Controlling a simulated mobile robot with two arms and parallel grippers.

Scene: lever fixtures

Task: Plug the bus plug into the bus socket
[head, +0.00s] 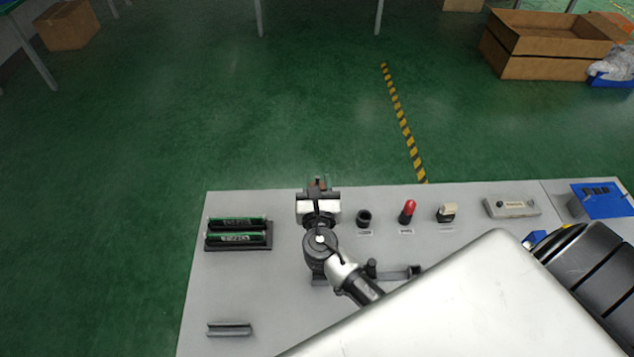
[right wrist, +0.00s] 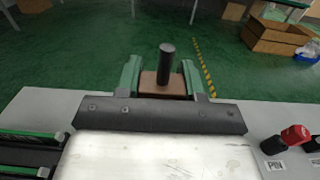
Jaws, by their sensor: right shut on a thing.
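My right gripper (head: 318,186) is over the far left edge of the grey board, its green-sided fingers pointing away. In the right wrist view the fingers (right wrist: 162,83) are shut on a brown block (right wrist: 150,84) with a dark upright cylinder (right wrist: 167,62). I cannot tell for sure that this is the bus plug. No part is clearly marked as the bus socket. A black round socket (head: 364,218), a red-capped part (head: 407,210), a cream-topped part (head: 446,212) and a grey oblong connector (head: 513,206) stand in a row to the right. My left gripper is not in view.
My arm covers the lower right. Open floor lies beyond.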

